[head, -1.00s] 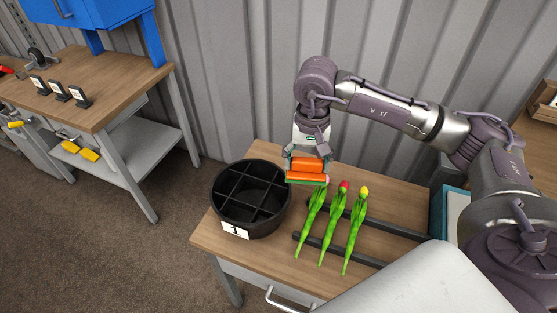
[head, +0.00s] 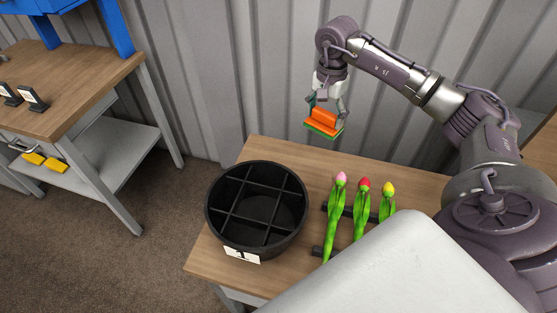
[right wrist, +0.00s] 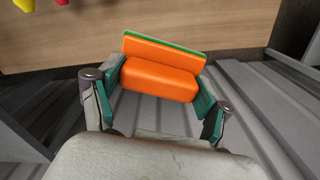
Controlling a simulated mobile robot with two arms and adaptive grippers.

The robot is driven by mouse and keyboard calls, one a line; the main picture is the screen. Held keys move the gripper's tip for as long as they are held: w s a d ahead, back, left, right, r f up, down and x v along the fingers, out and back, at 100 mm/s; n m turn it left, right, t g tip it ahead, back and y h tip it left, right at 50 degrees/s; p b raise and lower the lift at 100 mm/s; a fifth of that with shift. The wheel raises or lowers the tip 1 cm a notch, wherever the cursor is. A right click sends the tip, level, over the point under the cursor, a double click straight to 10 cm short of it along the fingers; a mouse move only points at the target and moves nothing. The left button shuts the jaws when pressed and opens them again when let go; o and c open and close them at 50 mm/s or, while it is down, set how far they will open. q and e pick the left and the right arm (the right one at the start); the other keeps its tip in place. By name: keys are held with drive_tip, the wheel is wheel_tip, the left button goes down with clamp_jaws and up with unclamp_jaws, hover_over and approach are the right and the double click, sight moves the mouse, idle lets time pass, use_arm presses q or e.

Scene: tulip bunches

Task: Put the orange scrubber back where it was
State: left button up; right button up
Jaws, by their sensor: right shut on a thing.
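The orange scrubber (head: 323,120) has an orange body and a green layer along one face. My right gripper (head: 325,108) is shut on it and holds it in the air above the back edge of the wooden table, near the corrugated wall. In the right wrist view the scrubber (right wrist: 160,78) sits between the two teal-padded fingers of the gripper (right wrist: 155,88), with its green layer on the far side. My left gripper is not in view.
A round black divided bucket (head: 214,217) with a number card stands on the wooden table (head: 262,150). Pink, red and yellow tulips (head: 335,222) lie beside it across dark rails. Another workbench (head: 75,85) with small number cards stands at the left; its lower shelf holds yellow objects (head: 45,160).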

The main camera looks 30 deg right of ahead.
drive_tip(key=w+a+f+p, duration=0.1)
drive_tip(key=a+f, duration=0.1)
drive_tip(key=a, duration=0.1)
drive_tip(key=w+a+f, duration=0.1)
drive_tip(key=a+f, duration=0.1)
drive_tip(key=a, duration=0.2)
drive_tip(key=w+a+f+p, duration=0.1)
drive_tip(key=a+f, duration=0.1)
drive_tip(key=a, duration=0.1)
drive_tip(key=shift+w+a+f+p, duration=0.25)
drive_tip(key=shift+a+p, duration=0.05)
drive_tip(key=shift+a+f, duration=0.1)
drive_tip(key=shift+f, duration=0.05)
wheel_tip(320, 180, down, 4)
drive_tip(key=shift+r+p, duration=0.1)
drive_tip(key=shift+p, duration=0.4)
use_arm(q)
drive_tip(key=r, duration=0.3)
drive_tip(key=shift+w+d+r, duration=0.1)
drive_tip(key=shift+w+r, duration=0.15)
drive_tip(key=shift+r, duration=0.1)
use_arm(e)
drive_tip(key=shift+f, duration=0.25)
drive_tip(key=o, duration=1.1)
drive_tip(key=shift+c, duration=0.2)
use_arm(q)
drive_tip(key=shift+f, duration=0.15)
